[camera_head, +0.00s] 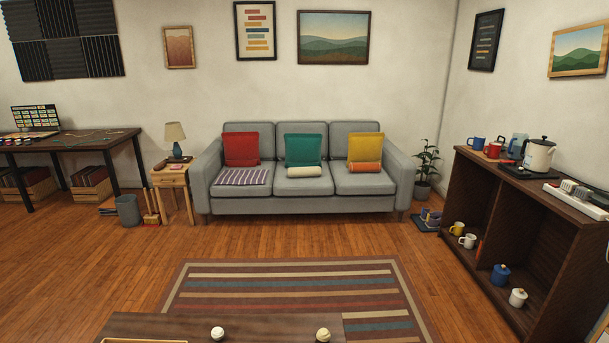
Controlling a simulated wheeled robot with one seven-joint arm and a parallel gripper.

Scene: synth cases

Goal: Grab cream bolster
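The cream bolster (305,171) lies on the middle seat of the grey sofa (304,189), across the front of the teal cushion (304,148). It is a short cylinder lying level, with its long side facing me. An orange bolster (365,168) lies on the right seat in front of the yellow cushion (365,147). A red cushion (241,149) stands on the left seat, with a striped folded cloth (243,177) before it. My gripper is not in view.
A striped rug (290,284) lies before the sofa. A low dark table (260,326) with two small round objects crosses the bottom edge. A shelf unit (530,178) stands at right, a side table (172,178) left of the sofa. Wooden floor between rug and sofa is clear.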

